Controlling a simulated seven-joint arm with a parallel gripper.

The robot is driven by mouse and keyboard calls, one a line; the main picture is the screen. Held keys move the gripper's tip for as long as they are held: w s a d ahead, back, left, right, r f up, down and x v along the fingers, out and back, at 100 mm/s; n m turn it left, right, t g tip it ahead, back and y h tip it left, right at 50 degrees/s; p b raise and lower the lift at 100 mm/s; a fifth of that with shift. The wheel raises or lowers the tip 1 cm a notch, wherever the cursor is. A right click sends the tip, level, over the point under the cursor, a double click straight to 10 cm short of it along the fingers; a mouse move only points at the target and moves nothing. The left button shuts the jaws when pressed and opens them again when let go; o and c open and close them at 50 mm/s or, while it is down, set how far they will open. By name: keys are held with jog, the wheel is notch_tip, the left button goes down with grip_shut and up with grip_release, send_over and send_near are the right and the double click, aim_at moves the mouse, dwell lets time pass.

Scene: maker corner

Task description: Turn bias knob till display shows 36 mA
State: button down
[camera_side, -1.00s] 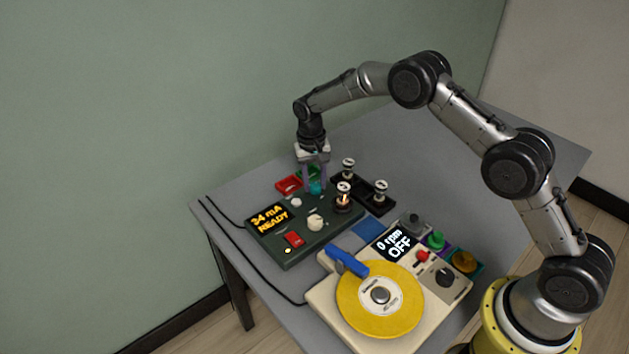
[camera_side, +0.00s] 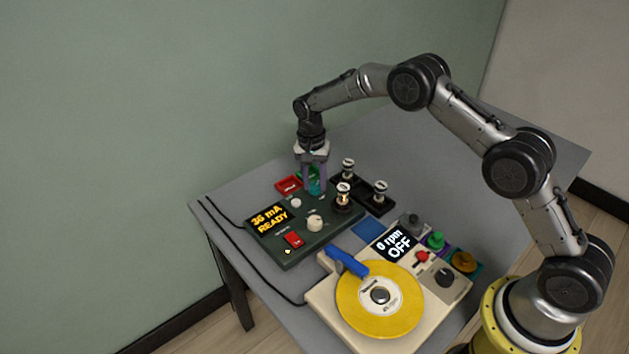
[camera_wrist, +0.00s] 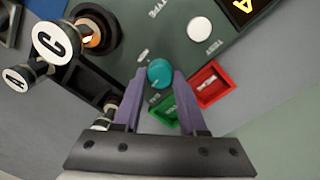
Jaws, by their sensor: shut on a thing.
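The teal bias knob (camera_wrist: 160,73) sits on the dark green tester box (camera_side: 335,236). My gripper (camera_wrist: 158,80) points down with its two purple fingers shut on the knob, one on each side. In the side view the gripper (camera_side: 314,186) stands at the back of the box, and its fingers partly hide the knob (camera_side: 315,188). The box's display (camera_side: 268,219) reads "36 mA READY" in orange.
The box also has a white button (camera_side: 296,203), a cream knob (camera_side: 315,223) and a red switch (camera_side: 293,240). Tubes (camera_side: 380,190) stand in a black holder at right. Red (camera_side: 288,184) and green trays (camera_wrist: 166,112) lie close behind. A turntable (camera_side: 395,300) is in front.

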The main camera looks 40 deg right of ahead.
aim_at(312, 184)
jog(key=shift+r, duration=0.1)
jog(key=shift+c, duration=2.3)
grip_release()
notch_tip(312, 184, up, 14)
jog(key=shift+w+a, duration=0.25)
jog(key=shift+w, duration=0.05)
